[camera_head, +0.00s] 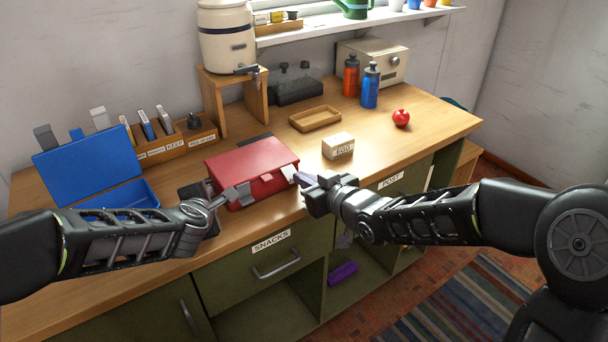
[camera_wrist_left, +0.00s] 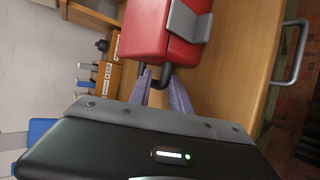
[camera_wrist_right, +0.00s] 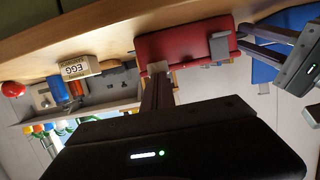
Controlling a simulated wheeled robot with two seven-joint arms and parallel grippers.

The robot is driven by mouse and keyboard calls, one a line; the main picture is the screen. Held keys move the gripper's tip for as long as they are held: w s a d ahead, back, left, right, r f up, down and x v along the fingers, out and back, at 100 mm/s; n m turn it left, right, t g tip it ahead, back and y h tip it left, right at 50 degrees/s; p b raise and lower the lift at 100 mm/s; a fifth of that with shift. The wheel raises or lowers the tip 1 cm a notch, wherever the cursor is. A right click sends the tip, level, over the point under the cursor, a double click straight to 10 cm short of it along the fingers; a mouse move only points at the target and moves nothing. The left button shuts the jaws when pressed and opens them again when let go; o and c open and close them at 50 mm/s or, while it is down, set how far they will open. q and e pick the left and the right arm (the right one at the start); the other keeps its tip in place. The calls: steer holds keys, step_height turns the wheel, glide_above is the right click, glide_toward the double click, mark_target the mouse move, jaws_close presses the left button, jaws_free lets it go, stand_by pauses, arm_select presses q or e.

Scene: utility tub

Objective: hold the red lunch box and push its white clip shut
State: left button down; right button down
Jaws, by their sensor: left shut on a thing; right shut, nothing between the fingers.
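The red lunch box (camera_head: 252,163) lies lid down on the counter near its front edge. A grey clip (camera_head: 237,195) is on the left of its front; it also shows in the left wrist view (camera_wrist_left: 187,20). My left gripper (camera_wrist_left: 160,88) is shut on the dark handle (camera_wrist_left: 150,74) at the box's left end. My right gripper (camera_head: 301,180) is shut and empty, its fingertips at the white clip; whether they touch it I cannot tell.
An open blue box (camera_head: 88,165) stands to the left. A wooden organiser (camera_head: 176,146) is behind it. The EGG box (camera_head: 338,145), a wooden tray (camera_head: 315,118), bottles (camera_head: 370,86) and a red apple-like thing (camera_head: 401,118) stand to the right. The right counter front is clear.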

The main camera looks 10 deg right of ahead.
mark_target(300, 205)
steer(key=shift+f, duration=0.15)
steer(key=shift+w+f+t+y, duration=0.15)
steer(key=shift+f+t+y, duration=0.15)
steer(key=shift+f+t, duration=0.65)
steer(key=shift+w+f+t+y, duration=0.1)
steer(key=shift+f+t+y, duration=0.25)
steer(key=shift+f, duration=1.1)
steer(key=shift+w+a+f, duration=0.2)
steer(key=shift+w+f, duration=0.15)
steer(key=shift+f, duration=0.15)
steer(key=shift+w+a+f, duration=0.15)
steer(key=shift+w+f, duration=0.15)
steer(key=shift+f, duration=0.2)
